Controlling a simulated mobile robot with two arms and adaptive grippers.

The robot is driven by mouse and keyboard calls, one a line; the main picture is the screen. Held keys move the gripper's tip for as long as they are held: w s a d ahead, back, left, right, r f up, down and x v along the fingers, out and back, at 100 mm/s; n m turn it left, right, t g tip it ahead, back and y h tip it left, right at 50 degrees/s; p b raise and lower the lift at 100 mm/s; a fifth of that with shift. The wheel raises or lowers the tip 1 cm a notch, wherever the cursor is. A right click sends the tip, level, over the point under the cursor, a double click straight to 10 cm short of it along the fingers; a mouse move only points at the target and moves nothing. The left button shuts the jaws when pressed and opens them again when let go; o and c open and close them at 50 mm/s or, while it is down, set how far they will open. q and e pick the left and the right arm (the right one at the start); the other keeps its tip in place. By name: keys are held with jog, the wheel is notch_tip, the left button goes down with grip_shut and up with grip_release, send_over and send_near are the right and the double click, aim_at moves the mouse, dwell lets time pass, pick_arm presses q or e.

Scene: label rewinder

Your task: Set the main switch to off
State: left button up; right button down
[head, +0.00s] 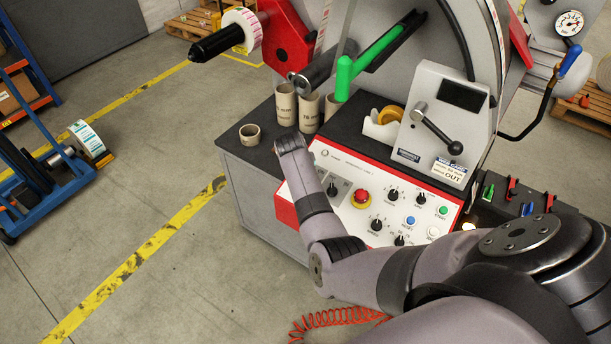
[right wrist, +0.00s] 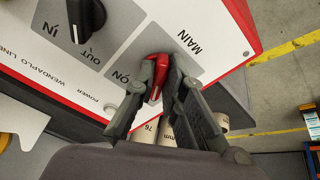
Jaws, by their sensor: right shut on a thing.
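In the right wrist view the main switch (right wrist: 156,76) has a red handle on a grey plate marked MAIN, on the white panel. The word ON is printed beside it; I cannot see an OFF mark. My right gripper (right wrist: 162,80) is shut on the red handle, one dark finger on each side. In the head view my right arm reaches over the panel's left end and hides both this gripper and the main switch. My left gripper is not in view.
A black IN/OUT knob (right wrist: 87,18) is close to the main switch. The control panel (head: 424,205) also carries a red emergency stop (head: 361,198), several knobs and buttons. Cardboard cores (head: 286,105) stand behind the panel's left end. A green bar (head: 365,60) rises above.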

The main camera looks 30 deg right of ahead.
jog(key=c, duration=1.7)
grip_release()
jog(key=shift+o, duration=0.2)
jog(key=v, duration=1.2)
